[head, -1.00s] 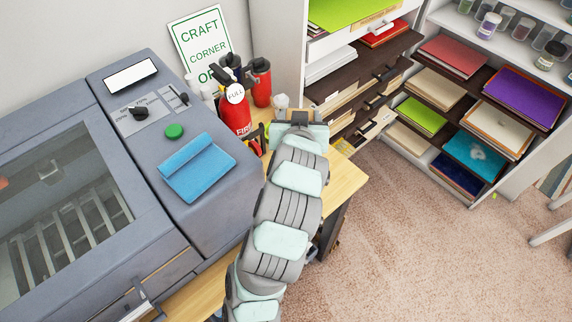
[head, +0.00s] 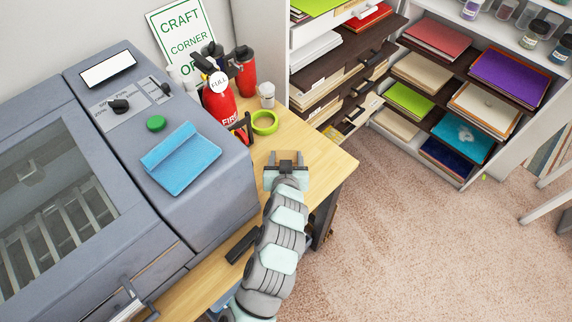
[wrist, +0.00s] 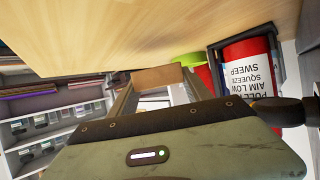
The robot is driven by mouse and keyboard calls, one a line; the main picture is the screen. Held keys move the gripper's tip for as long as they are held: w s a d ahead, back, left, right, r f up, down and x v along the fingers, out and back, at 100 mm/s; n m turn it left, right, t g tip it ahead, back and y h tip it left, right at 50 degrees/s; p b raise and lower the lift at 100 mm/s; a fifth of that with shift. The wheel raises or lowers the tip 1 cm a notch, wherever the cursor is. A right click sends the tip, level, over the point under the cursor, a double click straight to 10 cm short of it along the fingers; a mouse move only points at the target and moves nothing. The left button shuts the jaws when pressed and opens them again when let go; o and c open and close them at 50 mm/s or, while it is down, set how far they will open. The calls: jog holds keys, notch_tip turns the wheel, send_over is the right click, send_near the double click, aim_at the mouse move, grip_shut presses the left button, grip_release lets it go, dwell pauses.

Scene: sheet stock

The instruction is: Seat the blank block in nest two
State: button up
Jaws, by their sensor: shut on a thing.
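My gripper (head: 286,166) is over the bare wooden table, right of the grey machine, in the head view. In the wrist view, a plain tan block (wrist: 157,77) sits between the fingertips, and my gripper (wrist: 158,88) is shut on it. The table top fills the upper part of that view, close to the block; I cannot tell whether they touch. In the head view the block is not clear behind the dark end of the gripper. I cannot make out nest two in either view.
The grey machine (head: 200,205) with a blue cloth (head: 180,157) stands left. Behind are fire extinguishers (head: 219,105), a green tape roll (head: 265,122) and a small jar (head: 267,95). A black flat piece (head: 240,246) lies near the front. Drawers and shelves stand behind right.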

jog(key=shift+f, duration=1.75)
jog(key=shift+f+b, duration=0.15)
jog(key=shift+b, duration=0.15)
jog(key=o, duration=1.3)
jog(key=shift+s+r, duration=0.2)
jog(key=shift+r, duration=0.1)
jog(key=p+v, duration=0.2)
jog(key=v, duration=0.8)
jog(key=shift+s+a+r+p, duration=0.1)
jog(key=shift+s+r+p, duration=0.05)
jog(key=shift+s+p, duration=0.15)
jog(key=shift+o, duration=0.5)
jog(key=shift+s+r, duration=0.15)
jog(key=shift+s, duration=0.3)
